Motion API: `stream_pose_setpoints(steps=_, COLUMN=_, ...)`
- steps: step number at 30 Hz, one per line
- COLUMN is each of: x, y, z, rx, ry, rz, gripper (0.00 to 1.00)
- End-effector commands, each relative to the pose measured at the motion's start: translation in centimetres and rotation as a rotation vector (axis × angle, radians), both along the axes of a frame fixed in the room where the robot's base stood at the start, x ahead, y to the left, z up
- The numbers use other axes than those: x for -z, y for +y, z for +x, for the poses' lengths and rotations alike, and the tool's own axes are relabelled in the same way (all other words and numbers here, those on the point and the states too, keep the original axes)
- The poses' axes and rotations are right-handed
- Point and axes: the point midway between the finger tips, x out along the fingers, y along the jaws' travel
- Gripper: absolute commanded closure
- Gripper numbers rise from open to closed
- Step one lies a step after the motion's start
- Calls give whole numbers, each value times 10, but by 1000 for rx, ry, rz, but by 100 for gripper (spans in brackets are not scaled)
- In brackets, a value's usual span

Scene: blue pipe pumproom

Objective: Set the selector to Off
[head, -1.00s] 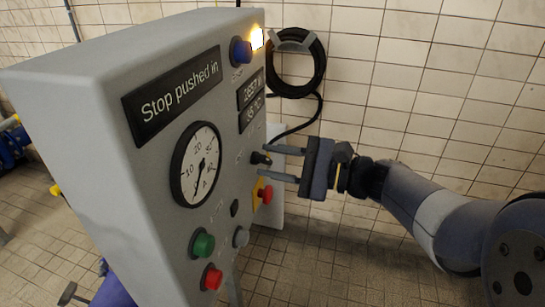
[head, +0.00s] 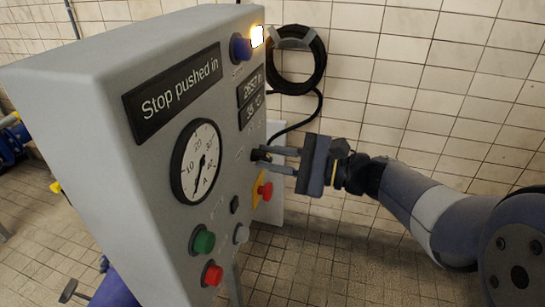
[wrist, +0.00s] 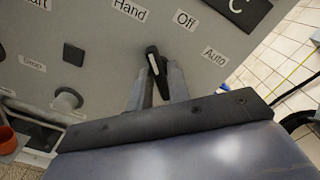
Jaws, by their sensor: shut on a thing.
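The selector (wrist: 152,55) is a black lever knob with a white line on its tip, on the grey panel face (wrist: 100,60). In the wrist view its line points up and slightly left, nearer the Hand label (wrist: 130,10) than the Off label (wrist: 185,19); the Auto label (wrist: 215,56) is farther right. My gripper (wrist: 158,82) is shut on the selector, one finger on each side. In the head view my gripper (head: 262,158) reaches the panel from the right, and the fingers mostly hide the selector.
A red mushroom button (head: 266,191) on a yellow plate sits just below my gripper. Green (head: 203,241) and red (head: 212,276) buttons are lower on the panel. A display (head: 175,90) reads "Stop pushed in". A coiled black hose (head: 319,60) hangs on the tiled wall behind.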

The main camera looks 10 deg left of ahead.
Motion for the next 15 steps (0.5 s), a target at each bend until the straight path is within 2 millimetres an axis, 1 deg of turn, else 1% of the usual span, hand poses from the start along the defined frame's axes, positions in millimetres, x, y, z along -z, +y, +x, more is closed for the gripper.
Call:
stream_pose_setpoints(steps=8, x=-2, y=0, z=0, rx=-1, ry=102, rz=7, gripper=100)
stream_pose_setpoints(steps=15, x=-4, y=0, z=0, rx=-1, ry=289, rz=21, gripper=100)
